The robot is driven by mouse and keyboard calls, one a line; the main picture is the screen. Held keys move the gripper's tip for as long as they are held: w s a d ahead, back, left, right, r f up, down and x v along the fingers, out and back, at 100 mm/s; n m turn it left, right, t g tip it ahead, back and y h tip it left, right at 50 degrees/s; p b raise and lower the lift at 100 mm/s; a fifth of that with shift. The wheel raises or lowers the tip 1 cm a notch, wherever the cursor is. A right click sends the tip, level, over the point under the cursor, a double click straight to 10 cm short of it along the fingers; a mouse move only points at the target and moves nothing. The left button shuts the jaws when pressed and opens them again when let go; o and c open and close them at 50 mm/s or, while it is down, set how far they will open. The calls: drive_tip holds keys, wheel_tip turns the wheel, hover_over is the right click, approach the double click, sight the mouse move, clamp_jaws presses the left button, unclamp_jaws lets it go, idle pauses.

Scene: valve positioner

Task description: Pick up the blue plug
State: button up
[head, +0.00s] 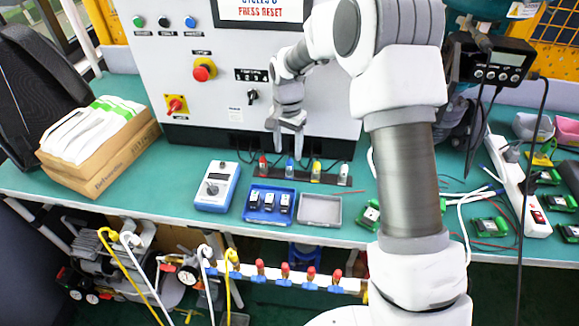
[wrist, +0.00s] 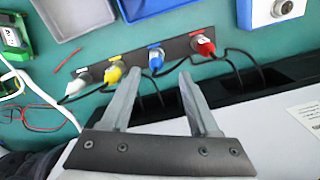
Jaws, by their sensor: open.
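The blue plug (head: 289,168) stands in a dark strip on the green bench, between a red plug (head: 263,166) and a yellow plug (head: 316,170). My gripper (head: 287,152) is open and empty, pointing down just above the blue plug. In the wrist view, the blue plug (wrist: 155,60) lies between the lines of my fingers, just beyond the fingertips (wrist: 160,73). The left fingertip there appears close to the yellow plug (wrist: 113,75). I cannot tell whether it touches.
A white plug (head: 343,174) ends the row. Black cables run from the plugs towards the grey panel (head: 225,100) behind. A blue tray (head: 269,218), a grey tray (head: 320,222) and a blue-white device (head: 216,200) lie in front.

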sight(290, 162)
drive_tip(key=shift+s+d+f, duration=0.1)
drive_tip(key=shift+d+f, duration=0.05)
drive_tip(key=shift+f, duration=1.25)
drive_tip(key=shift+s+d+f, duration=0.1)
drive_tip(key=shift+f, duration=1.25)
clamp_jaws()
